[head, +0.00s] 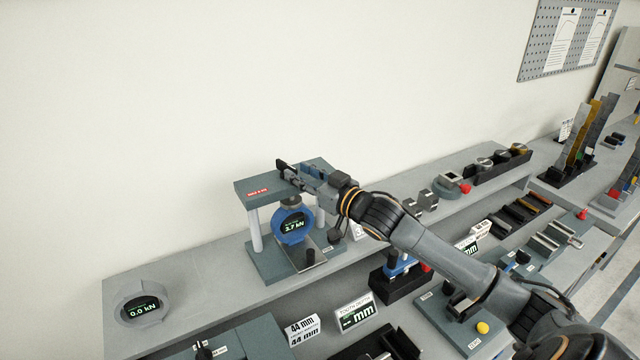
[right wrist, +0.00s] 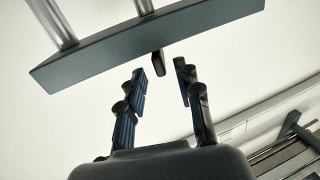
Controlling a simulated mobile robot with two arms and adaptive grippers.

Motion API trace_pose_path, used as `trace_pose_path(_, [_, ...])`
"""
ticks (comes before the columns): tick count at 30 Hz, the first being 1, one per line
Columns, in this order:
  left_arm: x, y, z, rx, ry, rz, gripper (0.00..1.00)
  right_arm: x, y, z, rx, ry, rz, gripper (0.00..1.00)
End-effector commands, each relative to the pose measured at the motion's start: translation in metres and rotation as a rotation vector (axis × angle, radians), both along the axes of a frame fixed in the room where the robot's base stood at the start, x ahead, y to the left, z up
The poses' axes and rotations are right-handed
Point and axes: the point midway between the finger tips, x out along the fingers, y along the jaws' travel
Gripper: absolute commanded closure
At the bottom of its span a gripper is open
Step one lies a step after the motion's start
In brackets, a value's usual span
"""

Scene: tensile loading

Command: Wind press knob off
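The press (head: 262,190) stands on the back shelf, with a grey-green top plate, two silver columns and a base. A blue round gauge (head: 294,228) sits inside it and shows a few kN; the first digit is hard to read. My right gripper (head: 292,172) is over the press's top plate. In the right wrist view its fingers (right wrist: 160,80) are spread apart with nothing between the pads. A dark knob (right wrist: 158,62) shows at the press plate (right wrist: 150,40), just beyond and between the fingertips. I cannot tell whether they touch it. My left gripper is not in view.
A grey gauge (head: 142,305) reading 0.0 kN stands at the shelf's left end. Small blocks and a dark rack (head: 500,165) sit farther right on the shelf. Signs (head: 302,330) and several fixtures crowd the lower bench. The shelf between grey gauge and press is clear.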

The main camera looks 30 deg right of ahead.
Motion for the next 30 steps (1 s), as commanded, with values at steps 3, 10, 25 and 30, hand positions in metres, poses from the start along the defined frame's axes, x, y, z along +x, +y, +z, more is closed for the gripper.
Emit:
trace_pose_path(3, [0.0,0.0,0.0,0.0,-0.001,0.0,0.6,-0.021,-0.004,-0.002,-0.002,0.004,0.001,0.66])
trace_pose_path(10, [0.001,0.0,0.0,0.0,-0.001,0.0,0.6,-0.05,-0.01,-0.001,0.0,0.002,0.0,0.66])
trace_pose_path(25, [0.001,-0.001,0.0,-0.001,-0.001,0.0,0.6,-0.063,-0.013,0.0,-0.001,0.0,0.0,0.66])
trace_pose_path(30, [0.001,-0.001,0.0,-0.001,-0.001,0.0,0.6,-0.063,-0.013,0.0,-0.001,0.0,0.0,0.66])
